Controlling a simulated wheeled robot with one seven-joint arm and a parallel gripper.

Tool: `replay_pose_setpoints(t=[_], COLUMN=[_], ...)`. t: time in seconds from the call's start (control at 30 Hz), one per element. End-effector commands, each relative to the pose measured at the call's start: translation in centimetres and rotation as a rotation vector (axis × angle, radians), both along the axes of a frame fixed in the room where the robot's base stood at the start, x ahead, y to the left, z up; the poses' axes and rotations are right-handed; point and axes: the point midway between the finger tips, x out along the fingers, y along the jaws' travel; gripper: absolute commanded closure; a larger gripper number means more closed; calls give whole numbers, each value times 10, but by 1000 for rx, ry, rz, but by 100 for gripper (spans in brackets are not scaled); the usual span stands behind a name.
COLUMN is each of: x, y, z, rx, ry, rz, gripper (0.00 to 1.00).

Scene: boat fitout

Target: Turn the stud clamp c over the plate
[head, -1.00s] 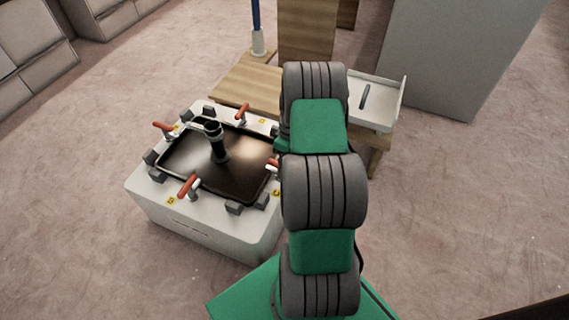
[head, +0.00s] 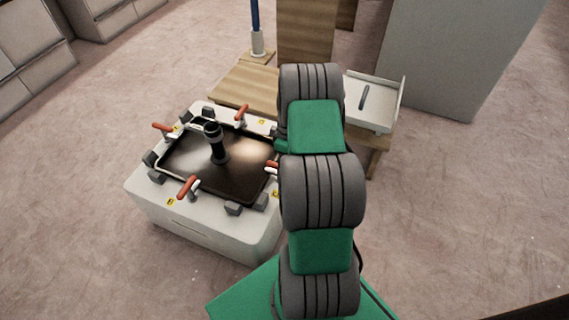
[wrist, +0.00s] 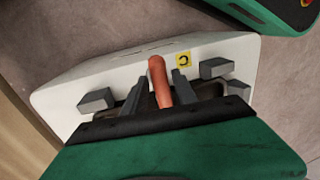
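Stud clamp c has an orange-red handle (wrist: 160,82), seen in the wrist view beside a yellow label marked C (wrist: 183,59). In the head view only the handle's end (head: 271,167) shows at the box's right side, the rest hidden by my arm. My gripper (wrist: 158,88) is open, with one grey finger on each side of the handle and small gaps between. The handle's lower part is hidden behind my gripper body. The black plate (head: 190,158) lies on the white box (head: 195,228); a dark strip of it (wrist: 209,90) shows in the wrist view.
Other orange-handled clamps (head: 188,187) (head: 241,114) (head: 163,128) and grey blocks (head: 233,208) ring the plate. A black post (head: 216,145) stands upright on it. A wooden bench (head: 245,84) and a white tray (head: 385,118) lie beyond. Floor is clear at the left.

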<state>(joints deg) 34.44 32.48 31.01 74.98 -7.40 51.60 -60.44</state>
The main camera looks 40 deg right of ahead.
Motion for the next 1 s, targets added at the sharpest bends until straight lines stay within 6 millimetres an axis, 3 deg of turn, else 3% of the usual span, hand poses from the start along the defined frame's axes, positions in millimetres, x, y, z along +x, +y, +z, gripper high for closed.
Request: replay_pose_setpoints(t=[0.1, 0.37, 0.73, 1.0], x=[0, 1, 7, 8], y=[0, -1, -12, -13], z=[0, 3, 68, 77], rx=[0, 0, -1, 1], ry=[0, -1, -2, 1], rz=[0, -1, -1, -1], gripper=[57, 57, 57, 57])
